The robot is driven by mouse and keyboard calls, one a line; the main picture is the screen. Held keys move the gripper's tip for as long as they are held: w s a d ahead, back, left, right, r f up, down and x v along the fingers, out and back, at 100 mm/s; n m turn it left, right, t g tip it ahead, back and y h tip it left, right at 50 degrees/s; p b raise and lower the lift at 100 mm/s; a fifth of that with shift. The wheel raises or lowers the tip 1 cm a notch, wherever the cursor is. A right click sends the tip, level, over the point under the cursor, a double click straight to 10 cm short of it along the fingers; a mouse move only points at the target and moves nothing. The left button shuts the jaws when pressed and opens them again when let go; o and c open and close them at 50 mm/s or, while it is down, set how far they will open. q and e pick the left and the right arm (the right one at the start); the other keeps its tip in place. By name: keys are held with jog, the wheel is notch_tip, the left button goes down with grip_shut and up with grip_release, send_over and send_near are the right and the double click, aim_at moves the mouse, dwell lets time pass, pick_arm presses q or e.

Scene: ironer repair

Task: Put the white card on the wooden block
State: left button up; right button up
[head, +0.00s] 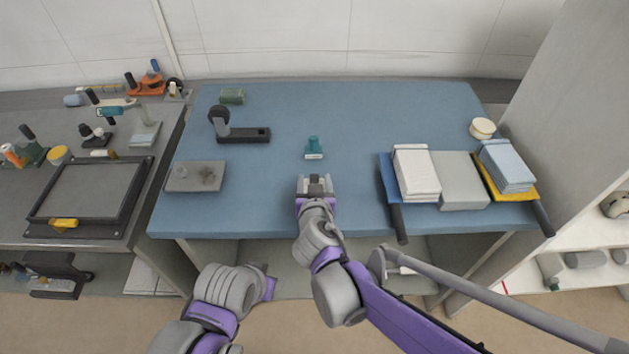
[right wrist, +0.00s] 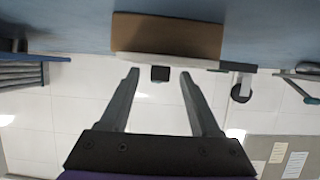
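My right gripper (head: 315,184) is over the front middle of the blue table in the head view. That view is upside down. It shows a brown wooden block (right wrist: 168,35) just beyond the fingertips, with a flat white card (right wrist: 165,60) along its upper side. I cannot tell whether the fingertips touch the card. The block cannot be made out in the head view. My left arm is low in front of the table; its gripper does not show.
A teal stamp-like object (head: 314,146) stands behind the right gripper. A grey plate (head: 196,177) and a black-based device (head: 243,135) are to the left. Stacked white (head: 416,173) and blue pads (head: 507,166) are at right. The table's back middle (head: 370,110) is clear.

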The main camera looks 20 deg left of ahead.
jog(key=shift+s, duration=0.1)
jog(key=p+v, duration=0.1)
jog(key=v, duration=0.9)
jog(key=shift+s+d+r, duration=0.1)
jog(key=shift+s+d, duration=0.05)
jog(key=shift+s, duration=0.15)
jog(key=shift+s, duration=0.1)
